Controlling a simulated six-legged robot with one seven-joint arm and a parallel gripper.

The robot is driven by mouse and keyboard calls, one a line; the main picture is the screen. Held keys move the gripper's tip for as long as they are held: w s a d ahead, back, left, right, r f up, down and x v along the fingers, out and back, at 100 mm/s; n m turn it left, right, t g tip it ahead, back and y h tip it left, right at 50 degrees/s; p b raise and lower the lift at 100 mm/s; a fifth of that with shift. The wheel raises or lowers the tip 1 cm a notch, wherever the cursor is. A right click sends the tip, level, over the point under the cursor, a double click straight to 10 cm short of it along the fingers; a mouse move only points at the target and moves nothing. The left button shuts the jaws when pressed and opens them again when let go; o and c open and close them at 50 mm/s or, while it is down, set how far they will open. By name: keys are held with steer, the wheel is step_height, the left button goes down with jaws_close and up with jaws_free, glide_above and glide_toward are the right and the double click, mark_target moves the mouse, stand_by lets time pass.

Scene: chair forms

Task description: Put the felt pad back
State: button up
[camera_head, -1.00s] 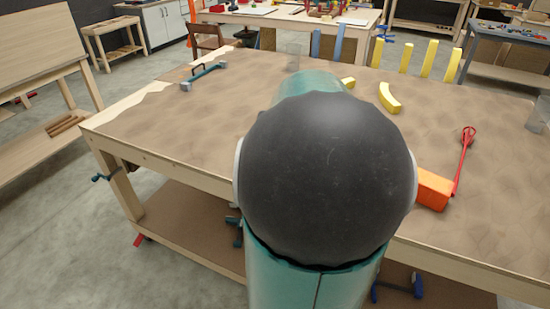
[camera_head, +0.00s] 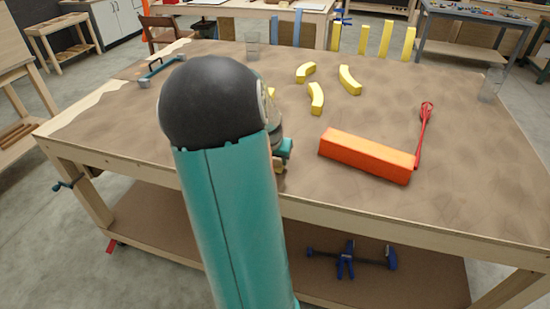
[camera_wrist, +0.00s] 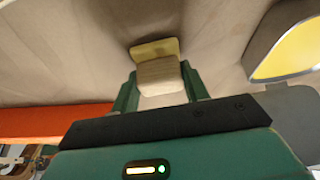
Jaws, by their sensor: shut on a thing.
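My gripper (camera_wrist: 161,84) has its two green fingers on either side of a pale beige block-like piece (camera_wrist: 160,72) in the wrist view. The piece looks like the felt pad, though I cannot be sure. A dull yellow flat piece (camera_wrist: 154,48) shows right behind it; whether they are joined I cannot tell. In the head view my gripper (camera_head: 281,160) is low at the table's near side, left of the orange block (camera_head: 366,157). My arm hides most of the gripper there, and a small tan bit (camera_head: 279,168) shows at its tip.
Several curved yellow pieces (camera_head: 349,80) lie on the brown tabletop (camera_head: 400,110). A red tool (camera_head: 423,130) lies by the orange block. A clear cup (camera_head: 491,85) stands at the right, another (camera_head: 252,45) at the back. A teal-handled tool (camera_head: 162,71) lies at the back left.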

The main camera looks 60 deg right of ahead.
steer(key=shift+f, duration=0.1)
steer(key=o, duration=1)
steer(key=shift+o, duration=0.2)
